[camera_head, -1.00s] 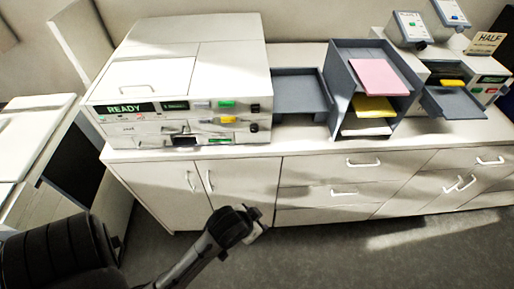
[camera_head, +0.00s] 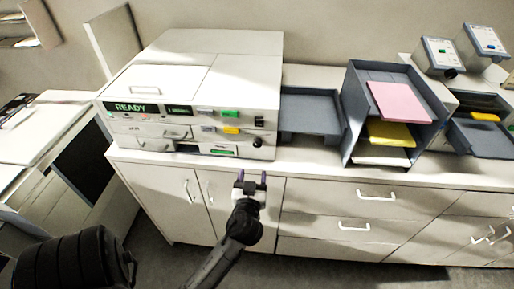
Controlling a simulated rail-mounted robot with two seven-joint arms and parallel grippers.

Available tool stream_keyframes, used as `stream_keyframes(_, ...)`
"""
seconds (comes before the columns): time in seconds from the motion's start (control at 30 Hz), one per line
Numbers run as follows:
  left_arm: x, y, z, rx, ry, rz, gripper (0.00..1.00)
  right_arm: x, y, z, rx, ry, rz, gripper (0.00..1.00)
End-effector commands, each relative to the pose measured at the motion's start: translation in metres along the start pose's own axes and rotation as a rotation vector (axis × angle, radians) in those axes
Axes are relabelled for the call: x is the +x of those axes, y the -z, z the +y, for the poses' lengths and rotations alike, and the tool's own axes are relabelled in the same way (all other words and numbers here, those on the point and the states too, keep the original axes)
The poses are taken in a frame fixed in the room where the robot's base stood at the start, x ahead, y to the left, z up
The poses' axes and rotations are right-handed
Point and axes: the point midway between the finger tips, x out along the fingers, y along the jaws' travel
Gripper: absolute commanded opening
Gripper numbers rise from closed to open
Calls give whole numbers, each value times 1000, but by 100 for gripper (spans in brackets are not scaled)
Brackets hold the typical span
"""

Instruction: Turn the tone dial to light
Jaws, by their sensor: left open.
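A white copier (camera_head: 215,80) stands on the counter, its lit display reading READY. Two small dark knobs sit at the right end of its front panel: an upper knob (camera_head: 259,121) and a lower knob (camera_head: 257,143). I cannot tell which is the tone dial, and their markings are too small to read. My right gripper is not in view.
Green and yellow buttons (camera_head: 231,130) sit left of the knobs. A grey output tray (camera_head: 310,112) adjoins the copier's right side. A grey shelf (camera_head: 350,113) holds pink, yellow and white paper. Cabinet doors and drawers with handles (camera_head: 377,195) are below the counter.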

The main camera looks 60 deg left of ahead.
Motion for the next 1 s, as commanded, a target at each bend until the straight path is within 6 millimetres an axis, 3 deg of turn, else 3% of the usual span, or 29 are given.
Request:
stream_keyframes(0.5, 92, 2, -1, 5, 1, 1, 59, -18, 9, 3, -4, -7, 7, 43)
stream_keyframes(0.73, 114, 1, 0, 4, 1, -2, 59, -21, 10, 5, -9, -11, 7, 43)
stream_keyframes(1.0, 122, 0, 0, 2, 1, -3, 59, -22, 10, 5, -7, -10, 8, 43)
